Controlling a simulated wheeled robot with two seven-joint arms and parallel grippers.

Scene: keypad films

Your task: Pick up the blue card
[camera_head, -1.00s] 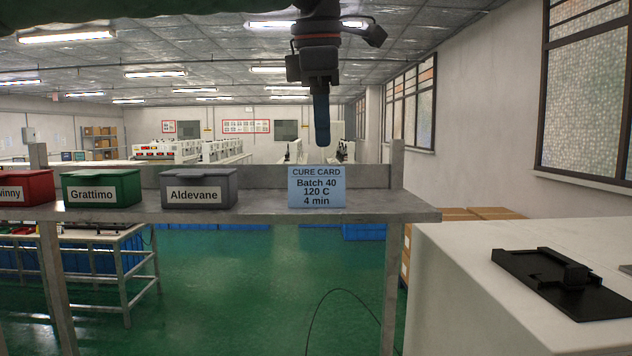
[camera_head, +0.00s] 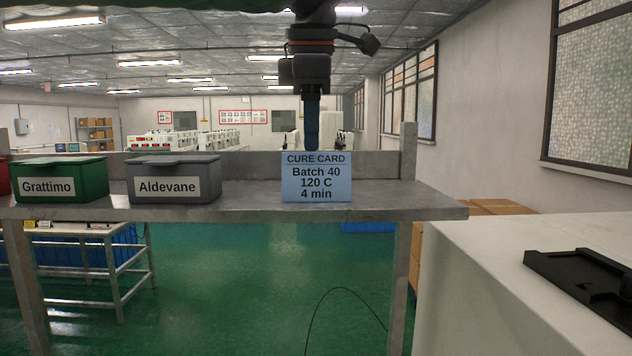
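The blue card (camera_head: 316,188) stands upright on the metal shelf (camera_head: 250,196), its face toward me. It reads "CURE CARD, Batch 40, 120 C, 4 min". My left gripper (camera_head: 312,146) points straight down from the top of the picture, right over the card. Its blue fingers reach the card's top edge in the picture; I cannot tell whether they touch it or are apart in depth. The fingers line up one behind the other, so their opening is hidden. My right gripper is out of view.
On the shelf left of the card stand a grey bin (camera_head: 175,180) marked "Aldevane", a green bin (camera_head: 60,180) marked "Grattimo" and a sliver of a red bin. A white surface (camera_head: 480,250) at right carries a black fixture (camera_head: 585,278). The shelf around the card is clear.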

